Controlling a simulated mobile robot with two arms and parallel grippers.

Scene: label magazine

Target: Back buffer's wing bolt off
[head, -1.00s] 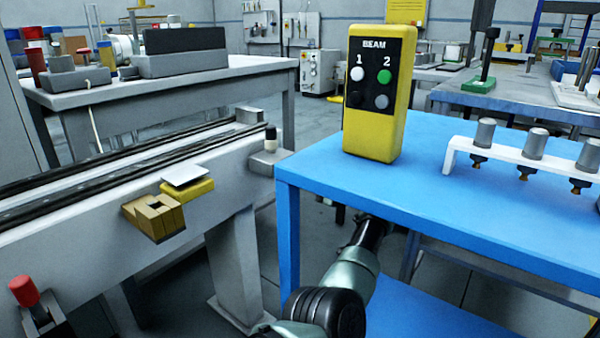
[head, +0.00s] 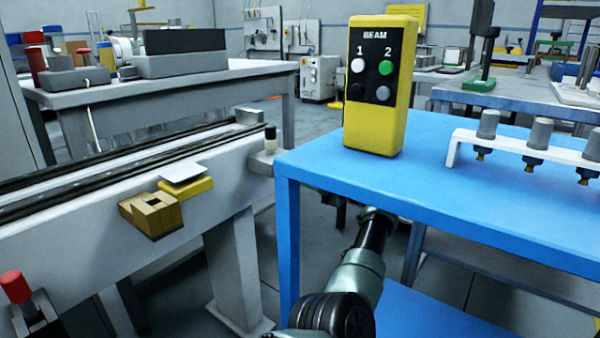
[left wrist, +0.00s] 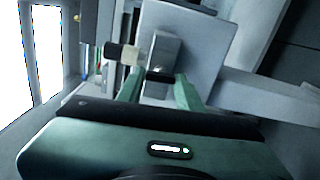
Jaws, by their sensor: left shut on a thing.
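In the left wrist view my left gripper (left wrist: 159,84) has its green fingers closed in on a small dark part (left wrist: 160,75), in front of a grey block (left wrist: 161,52). I cannot tell whether this part is the wing bolt. A black-and-white cylinder (left wrist: 122,53) sticks out to the left of the block. A pale grey plate (left wrist: 203,42) lies behind. In the head view a similar black-topped white cylinder (head: 270,139) stands at the rail's far right end. The left gripper is not visible in the head view. My right gripper is in neither view.
The blue table (head: 400,185) fills the right, with a yellow BEAM box (head: 377,90) and a white rack (head: 458,145) on it. A rail (head: 100,200) on the left carries a brass-coloured block (head: 150,215). A red-topped clamp (head: 15,287) stands bottom left. One of my arms reaches low beside the table.

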